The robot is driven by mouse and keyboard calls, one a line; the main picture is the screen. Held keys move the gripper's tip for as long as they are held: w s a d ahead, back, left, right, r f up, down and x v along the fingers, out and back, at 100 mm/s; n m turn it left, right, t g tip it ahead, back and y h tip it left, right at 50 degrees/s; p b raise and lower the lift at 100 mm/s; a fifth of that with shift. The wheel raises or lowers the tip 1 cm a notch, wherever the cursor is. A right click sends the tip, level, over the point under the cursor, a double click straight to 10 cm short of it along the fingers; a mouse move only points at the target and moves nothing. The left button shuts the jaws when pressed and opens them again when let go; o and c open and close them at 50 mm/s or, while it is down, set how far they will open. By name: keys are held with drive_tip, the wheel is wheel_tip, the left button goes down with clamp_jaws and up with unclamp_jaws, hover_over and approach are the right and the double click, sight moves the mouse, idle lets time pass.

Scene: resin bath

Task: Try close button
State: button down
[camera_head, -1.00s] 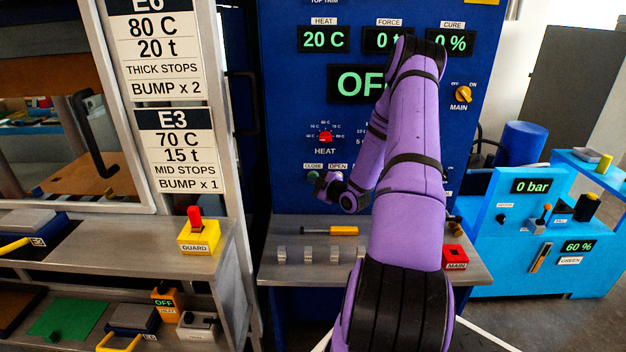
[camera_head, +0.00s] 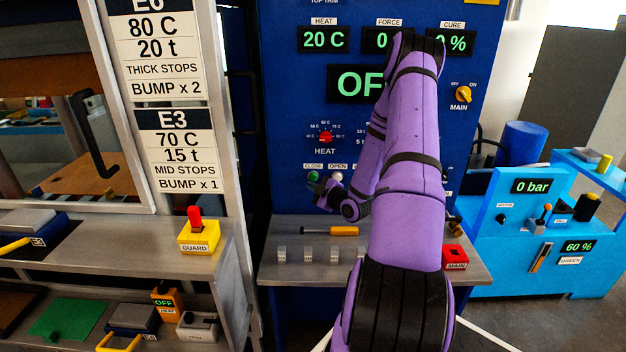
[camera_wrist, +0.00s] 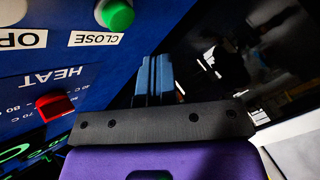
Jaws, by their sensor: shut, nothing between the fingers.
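The green close button (camera_head: 313,176) is on the blue press panel, under its CLOSE label. It also shows upside down at the top of the wrist view (camera_wrist: 117,14), sticking out from the panel. My gripper (camera_head: 322,190) is just below and right of the button in the head view; whether they touch there is hard to tell. In the wrist view, my shut, empty blue fingers (camera_wrist: 157,78) are apart from the button, off to its side beyond the panel's CLOSE label.
The white open button (camera_head: 337,176) is right beside the close button. A red heat knob (camera_head: 325,137) is above. A metal shelf (camera_head: 300,275) with a yellow-handled tool (camera_head: 330,231) and several metal blocks lies below. A yellow guard box (camera_head: 198,236) stands left.

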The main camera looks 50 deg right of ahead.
drive_tip(key=shift+s+a, duration=0.8)
drive_tip(key=shift+a, duration=0.15)
